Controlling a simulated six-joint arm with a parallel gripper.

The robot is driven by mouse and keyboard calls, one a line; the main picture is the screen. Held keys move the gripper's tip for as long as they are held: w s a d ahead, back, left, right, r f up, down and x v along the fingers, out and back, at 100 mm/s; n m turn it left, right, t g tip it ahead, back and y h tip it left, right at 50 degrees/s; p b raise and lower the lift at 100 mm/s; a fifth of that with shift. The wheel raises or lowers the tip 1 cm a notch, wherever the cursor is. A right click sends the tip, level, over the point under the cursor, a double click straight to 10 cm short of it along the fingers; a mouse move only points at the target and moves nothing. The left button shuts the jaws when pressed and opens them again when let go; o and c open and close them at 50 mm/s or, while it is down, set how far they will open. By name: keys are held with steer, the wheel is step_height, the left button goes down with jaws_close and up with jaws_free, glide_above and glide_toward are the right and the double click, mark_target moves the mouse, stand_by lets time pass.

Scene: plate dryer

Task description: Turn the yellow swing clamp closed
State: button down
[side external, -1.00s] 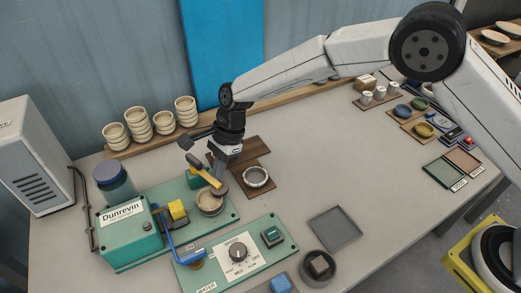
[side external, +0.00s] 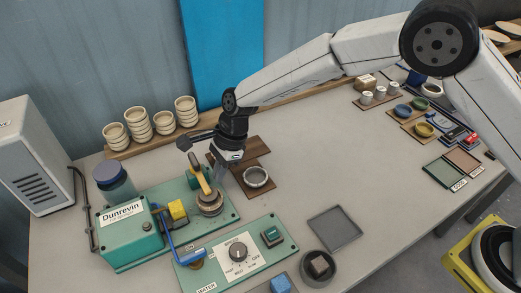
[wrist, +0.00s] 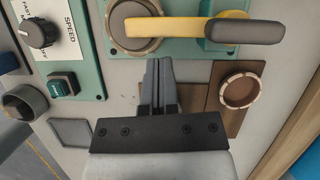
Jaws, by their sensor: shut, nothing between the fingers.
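The yellow swing clamp (side external: 203,181) is mounted on the green machine base. Its arm runs over the round cream fixture (side external: 209,208), and its dark handle points up and left, towards the back. In the wrist view the yellow arm (wrist: 185,29) reaches left over the round fixture (wrist: 119,20), and the dark grey handle (wrist: 243,32) points right from the green pivot block. My gripper (side external: 221,182) is beside the clamp, on its right. In the wrist view my gripper (wrist: 158,62) has its fingers together and empty, close beside the yellow arm; whether they touch cannot be told.
A metal-rimmed ring (side external: 255,178) on a brown board lies right of my gripper. The green control panel (side external: 238,252) with its dial and a blue lever (side external: 183,250) stand in front. A grey tray (side external: 335,228) lies further right. Stacked bowls (side external: 161,118) line the back.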

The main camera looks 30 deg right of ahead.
steer(key=d+f+v, duration=0.1)
steer(key=d+v, duration=0.1)
steer(key=v, duration=0.9)
steer(key=s+d+f+n+t+h, duration=0.1)
steer(key=s+d+n+h, duration=0.1)
steer(key=s+d+n, duration=0.6)
steer(key=s+d+f+n+t+h, duration=0.2)
steer(key=s+d+n, duration=0.6)
steer(key=d, duration=1.1)
steer(key=s, duration=0.3)
steer(key=shift+n, duration=0.4)
steer(key=shift+w+f, duration=0.1)
